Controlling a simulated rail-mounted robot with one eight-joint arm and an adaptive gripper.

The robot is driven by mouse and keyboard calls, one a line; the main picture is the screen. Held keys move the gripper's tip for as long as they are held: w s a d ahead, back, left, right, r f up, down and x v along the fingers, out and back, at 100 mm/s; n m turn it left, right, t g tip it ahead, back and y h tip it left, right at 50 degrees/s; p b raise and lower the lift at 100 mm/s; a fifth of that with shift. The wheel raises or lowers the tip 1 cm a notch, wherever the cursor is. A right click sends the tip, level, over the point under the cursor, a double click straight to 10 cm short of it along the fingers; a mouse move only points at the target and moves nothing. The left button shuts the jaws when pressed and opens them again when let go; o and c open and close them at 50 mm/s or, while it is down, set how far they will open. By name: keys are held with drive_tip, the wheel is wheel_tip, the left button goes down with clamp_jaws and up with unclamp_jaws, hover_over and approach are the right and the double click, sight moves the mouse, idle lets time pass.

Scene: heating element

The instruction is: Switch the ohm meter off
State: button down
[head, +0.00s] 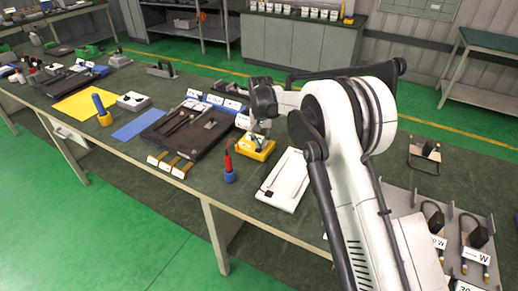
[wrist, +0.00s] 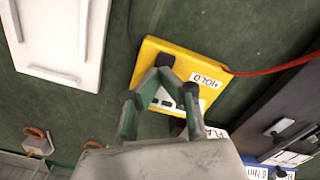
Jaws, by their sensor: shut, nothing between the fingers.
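The ohm meter is a yellow box (head: 254,151) on the green bench top, partly hidden under my gripper in the head view. In the wrist view the yellow box (wrist: 187,62) shows a white HOLD label, a black piece at its upper middle and a pale panel with small dark parts. A red lead (wrist: 272,70) runs off its right side. My gripper (wrist: 158,74) is shut and empty, its fingertips over the box's face beside the black piece. I cannot tell whether they touch. In the head view my gripper (head: 262,130) is above the box.
A red probe stands in a blue holder (head: 230,177) in front of the box. A white tray (head: 285,182) lies to its right. A dark tool tray (head: 178,140) lies left, with labelled blocks behind it. A metal rack (head: 465,240) stands at the right.

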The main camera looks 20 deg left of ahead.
drive_tip(key=shift+r+p, duration=0.7)
drive_tip(key=shift+r, duration=2.7)
